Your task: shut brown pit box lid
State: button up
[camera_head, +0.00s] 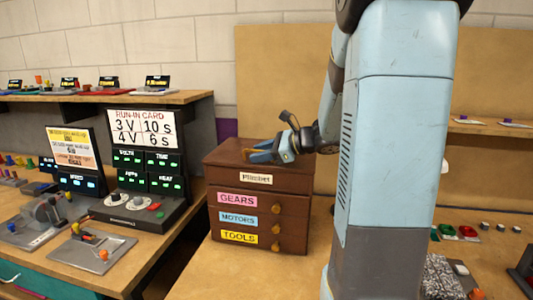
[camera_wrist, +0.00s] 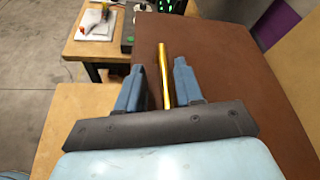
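The brown pit box (camera_head: 290,215) stands on the bench in the middle of the head view. Its lid (camera_head: 225,153) looks flat on top, with no clear gap. In the wrist view the brown lid surface (camera_wrist: 225,75) fills the middle and right. A brass-yellow bar (camera_wrist: 164,75), perhaps the lid's handle, lies between my fingers. My gripper (camera_head: 262,153) is low over the lid, pointing left. In the wrist view my gripper (camera_wrist: 159,66) is open, with a gap on each side of the bar. Whether the fingers touch the lid cannot be told.
The box front has labelled drawers with round knobs (camera_head: 276,208). A control panel with a run-in card (camera_head: 145,132) stands on the left bench, beside a lever unit (camera_head: 90,247). A dark gap separates the benches. Coloured small parts (camera_head: 455,232) lie at right.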

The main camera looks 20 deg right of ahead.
jog(key=shift+d, duration=0.1)
notch_tip(320, 180, up, 5)
send_over(303, 168)
jog(key=shift+f, duration=0.1)
dwell(0.3)
dwell(0.4)
jog(key=s+a+f+n+g+h, duration=0.2)
jog(key=s+a+n+g+h, duration=0.2)
jog(key=s+a+n+h, duration=0.6)
jog(key=s+a+n, duration=0.5)
jog(key=s+n, duration=0.2)
jog(key=n, duration=0.5)
jog(key=shift+s+a+n, duration=0.2)
jog(key=shift+n, duration=0.2)
